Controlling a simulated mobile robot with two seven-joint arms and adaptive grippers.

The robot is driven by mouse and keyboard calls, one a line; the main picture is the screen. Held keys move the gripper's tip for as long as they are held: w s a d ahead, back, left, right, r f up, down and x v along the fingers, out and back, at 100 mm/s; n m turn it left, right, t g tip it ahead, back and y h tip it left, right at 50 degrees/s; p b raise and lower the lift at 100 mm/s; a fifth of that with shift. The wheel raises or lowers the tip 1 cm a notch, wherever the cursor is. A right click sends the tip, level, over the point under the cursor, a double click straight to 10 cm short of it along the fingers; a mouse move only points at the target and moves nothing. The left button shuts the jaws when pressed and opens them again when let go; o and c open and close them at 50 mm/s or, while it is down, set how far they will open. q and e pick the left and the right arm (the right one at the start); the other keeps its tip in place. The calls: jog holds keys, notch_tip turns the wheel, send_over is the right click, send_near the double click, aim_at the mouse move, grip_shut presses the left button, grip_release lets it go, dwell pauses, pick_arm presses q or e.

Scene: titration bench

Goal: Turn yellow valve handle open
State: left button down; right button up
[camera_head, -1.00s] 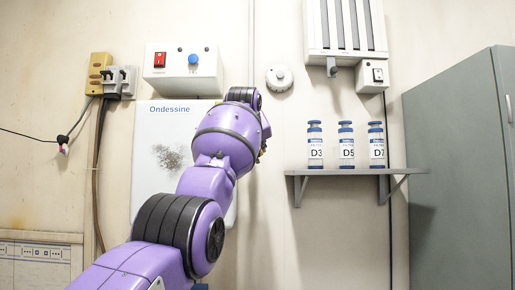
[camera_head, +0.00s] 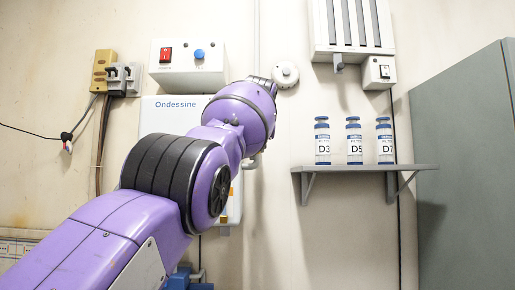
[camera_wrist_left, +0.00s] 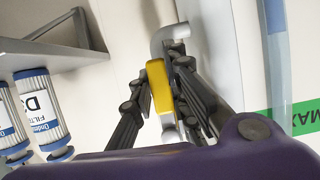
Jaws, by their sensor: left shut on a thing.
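The yellow valve handle (camera_wrist_left: 160,88) shows in the left wrist view, between the dark fingers of my left gripper (camera_wrist_left: 160,76). The gripper is shut on it. A pale grey bent pipe (camera_wrist_left: 168,36) runs just behind the handle. In the head view my purple left arm reaches up to the right across the white Ondessine panel (camera_head: 176,104). The arm hides the left gripper and the handle there. My right gripper is in neither view.
A wall shelf (camera_head: 345,168) with bottles D3 (camera_head: 323,148), D5 (camera_head: 354,148) and D7 (camera_head: 385,148) is right of the arm. A control box (camera_head: 187,66) with a red switch and blue knob hangs above. A grey cabinet (camera_head: 465,180) stands far right.

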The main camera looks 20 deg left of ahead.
pick_arm(q)
jog(key=shift+f, duration=0.35)
jog(key=c, duration=1.7)
grip_release()
jog(key=shift+r, duration=0.15)
jog(key=shift+o, duration=0.2)
jog(key=shift+s+r, duration=0.1)
jog(key=shift+r, duration=0.15)
jog(key=v, duration=1.1)
jog(key=shift+s, duration=0.4)
jog(key=shift+d, duration=0.1)
